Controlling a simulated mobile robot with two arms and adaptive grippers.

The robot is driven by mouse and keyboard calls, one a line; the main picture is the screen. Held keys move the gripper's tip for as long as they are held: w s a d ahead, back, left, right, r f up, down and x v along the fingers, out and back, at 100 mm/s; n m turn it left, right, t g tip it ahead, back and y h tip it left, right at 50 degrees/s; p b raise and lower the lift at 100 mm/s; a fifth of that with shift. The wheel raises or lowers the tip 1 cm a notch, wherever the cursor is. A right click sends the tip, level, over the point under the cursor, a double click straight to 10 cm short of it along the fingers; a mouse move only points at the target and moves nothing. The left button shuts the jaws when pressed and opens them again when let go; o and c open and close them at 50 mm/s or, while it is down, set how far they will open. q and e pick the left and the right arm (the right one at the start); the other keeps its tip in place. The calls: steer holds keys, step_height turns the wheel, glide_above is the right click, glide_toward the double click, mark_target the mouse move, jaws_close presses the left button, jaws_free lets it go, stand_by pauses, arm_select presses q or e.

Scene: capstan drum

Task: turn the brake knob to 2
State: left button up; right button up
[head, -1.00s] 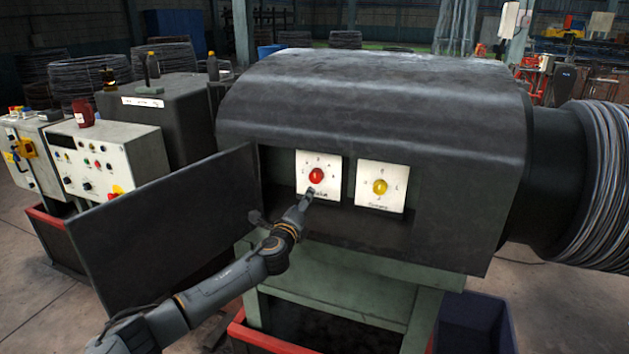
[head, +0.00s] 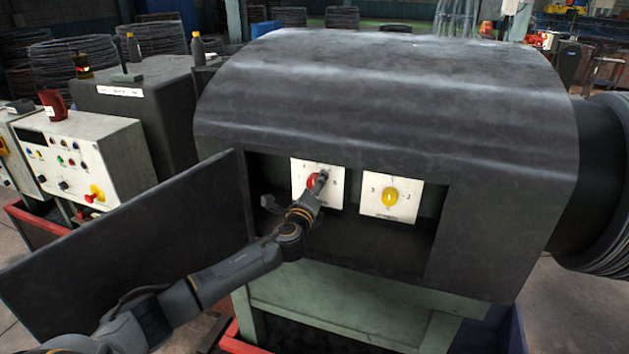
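A red knob (head: 312,181) sits on a white dial plate (head: 299,167) in the recess of the dark drum housing. My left gripper (head: 321,182) is at the right side of this knob and covers part of it and the plate's lower part. I cannot tell whether it touches or grips the knob. The plate's label is hidden, and its numbers are too small to read surely. A yellow knob (head: 389,197) sits on a second white plate (head: 411,190) to the right, with small marks around it. My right gripper is not in view.
An open dark door panel (head: 125,245) stands left of the recess (head: 350,240), beside my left arm. The housing (head: 400,95) overhangs the recess. A control box (head: 110,150) with buttons stands at the left.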

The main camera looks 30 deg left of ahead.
arm_select(q)
steer(key=shift+s+d+r, duration=0.1)
steer(key=shift+s+r, duration=0.05)
steer(key=c, duration=1.2)
steer(key=shift+o, duration=0.2)
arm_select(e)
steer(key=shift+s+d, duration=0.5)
arm_select(q)
steer(key=shift+r, duration=0.1)
